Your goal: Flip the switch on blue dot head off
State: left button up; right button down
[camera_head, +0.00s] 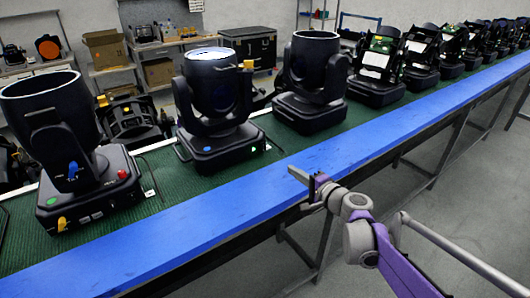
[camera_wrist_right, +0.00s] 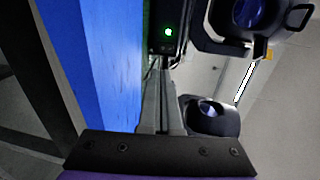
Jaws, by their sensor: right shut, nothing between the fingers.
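The head with a blue dot (camera_head: 208,140) stands upright on the green mat, second from the left in the head view. Its blue dot (camera_head: 182,153) is on the left side of the base, and a small green light (camera_head: 252,147) is at the right. I cannot make out its switch clearly. My right gripper (camera_head: 298,175) is shut and empty over the blue edge strip, to the right of this head and apart from it. In the right wrist view, the shut fingers (camera_wrist_right: 160,112) point toward a dark base with a green light (camera_wrist_right: 168,32). My left gripper is not in view.
A head with a green dot (camera_head: 88,183) stands at the far left. Another dark head (camera_head: 309,110) stands to the right, and several more run along the green mat (camera_head: 270,157). The blue strip (camera_head: 230,205) is clear. Shelves and a black case (camera_head: 250,45) are behind.

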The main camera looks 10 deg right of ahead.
aim_at(263, 151)
jog(key=shift+s, duration=0.15)
jog(key=x, duration=1.4)
jog(key=shift+a, duration=0.1)
jog(key=shift+w, duration=0.3)
jog(key=shift+s, duration=0.1)
